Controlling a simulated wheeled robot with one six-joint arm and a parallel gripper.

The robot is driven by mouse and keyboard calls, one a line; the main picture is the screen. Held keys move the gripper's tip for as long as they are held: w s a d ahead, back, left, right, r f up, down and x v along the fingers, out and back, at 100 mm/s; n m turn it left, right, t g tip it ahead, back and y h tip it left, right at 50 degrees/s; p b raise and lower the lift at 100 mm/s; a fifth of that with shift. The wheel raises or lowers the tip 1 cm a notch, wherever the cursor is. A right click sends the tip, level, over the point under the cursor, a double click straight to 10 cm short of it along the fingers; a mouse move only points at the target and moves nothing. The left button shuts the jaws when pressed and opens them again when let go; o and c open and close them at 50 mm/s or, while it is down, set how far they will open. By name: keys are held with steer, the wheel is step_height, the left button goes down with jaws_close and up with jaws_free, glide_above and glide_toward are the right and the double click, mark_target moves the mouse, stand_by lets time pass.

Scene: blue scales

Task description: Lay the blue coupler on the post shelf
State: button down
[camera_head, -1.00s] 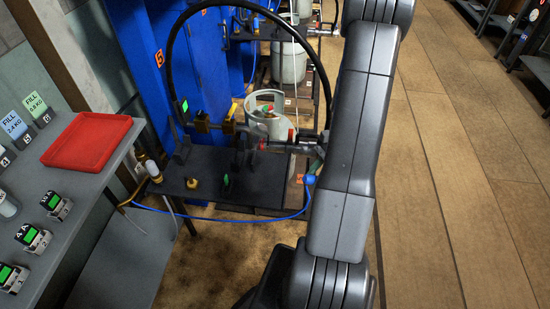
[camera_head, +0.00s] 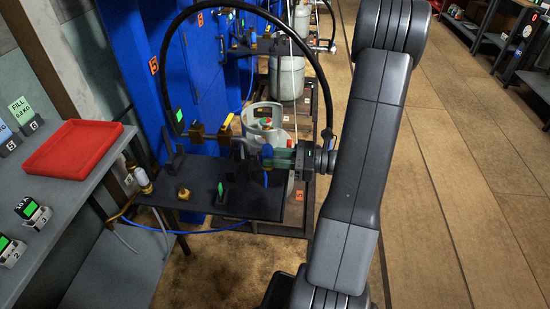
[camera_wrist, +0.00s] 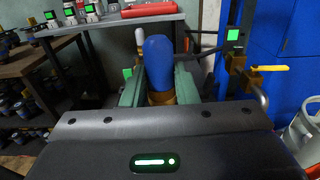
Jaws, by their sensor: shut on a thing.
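The blue coupler (camera_head: 267,153) is held above the right part of the dark post shelf (camera_head: 240,205). My gripper (camera_head: 270,158) reaches in from the right and is shut on it. In the wrist view, the blue coupler (camera_wrist: 158,60) stands between the green fingers (camera_wrist: 160,85), with a brass part at its near end. The shelf carries a brass fitting (camera_head: 184,193) and a small green-lit tag (camera_head: 220,190). Whether the coupler touches anything below it cannot be told.
Brass valves with a yellow handle (camera_head: 226,127) and a black hose arch (camera_head: 300,40) rise behind the shelf. A grey cylinder (camera_head: 262,118) stands behind. A red tray (camera_head: 75,150) sits on the left bench. Wooden floor (camera_head: 440,200) is open at right.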

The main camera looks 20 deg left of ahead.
step_height(320, 180, down, 8)
steer(key=b, duration=0.5)
steer(key=shift+f, duration=0.25)
steer(key=shift+d, duration=0.1)
steer(key=c, duration=1.1)
jaws_free()
steer(key=shift+o, duration=0.2)
steer(key=v, duration=1.3)
steer(key=shift+w+d, duration=0.2)
steer(key=shift+d, duration=0.15)
